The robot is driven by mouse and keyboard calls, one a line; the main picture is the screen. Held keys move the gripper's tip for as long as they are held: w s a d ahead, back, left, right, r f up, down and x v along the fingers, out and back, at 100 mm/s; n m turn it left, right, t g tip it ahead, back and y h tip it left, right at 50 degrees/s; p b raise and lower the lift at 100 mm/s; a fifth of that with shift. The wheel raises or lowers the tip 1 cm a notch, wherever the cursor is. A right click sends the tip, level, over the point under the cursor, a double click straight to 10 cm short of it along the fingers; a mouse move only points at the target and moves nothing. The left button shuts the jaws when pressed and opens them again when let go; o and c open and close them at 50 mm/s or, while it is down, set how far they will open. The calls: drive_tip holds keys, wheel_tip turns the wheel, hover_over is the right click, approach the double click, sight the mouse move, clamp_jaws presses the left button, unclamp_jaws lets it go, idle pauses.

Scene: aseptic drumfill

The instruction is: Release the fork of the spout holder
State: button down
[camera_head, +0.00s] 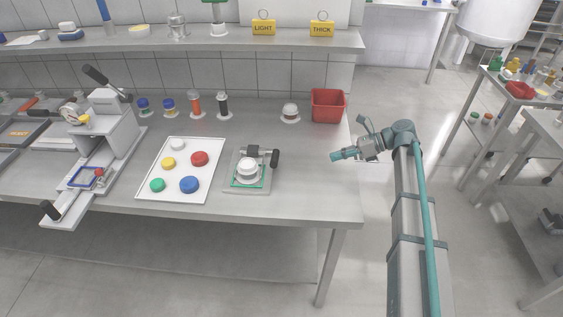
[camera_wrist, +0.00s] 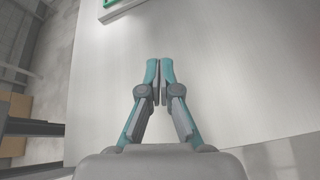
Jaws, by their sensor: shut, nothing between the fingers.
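The spout holder (camera_head: 236,187) is a grey plate with a green-edged area on the bench, right of the white tray. A white round spout (camera_head: 248,168) sits on it, with a dark block behind and a black-knobbed handle (camera_head: 274,158) at its right. I take this handle for the fork's; the fork itself is too small to make out. My gripper (camera_head: 336,156) is at the bench's right edge, right of the holder and apart from it. In the wrist view my gripper (camera_wrist: 159,62) is shut and empty above the bare bench. A grey and green corner of the holder (camera_wrist: 112,6) shows at the top.
A red bin (camera_head: 328,106) and a small white-capped jar (camera_head: 290,113) stand behind, towards the back right. A white tray (camera_head: 207,146) with several coloured caps lies left of the holder. The bench between holder and gripper is clear.

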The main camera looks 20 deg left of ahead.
drive_tip(key=shift+n+g+h, duration=0.5)
drive_tip(key=shift+n+g, duration=0.3)
drive_tip(key=shift+g, duration=0.1)
drive_tip(key=s+a, duration=0.1)
drive_tip(key=a, duration=0.2)
drive_tip(key=s+a+r+p, duration=0.1)
drive_tip(key=a, duration=0.1)
drive_tip(key=s+a+r+p, duration=0.1)
drive_tip(key=s+a, duration=0.1)
drive_tip(key=a, duration=0.1)
drive_tip(key=shift+a+r, duration=0.15)
drive_tip(key=shift+a, duration=0.2)
drive_tip(key=p+x, duration=0.2)
drive_tip(key=x, duration=0.8)
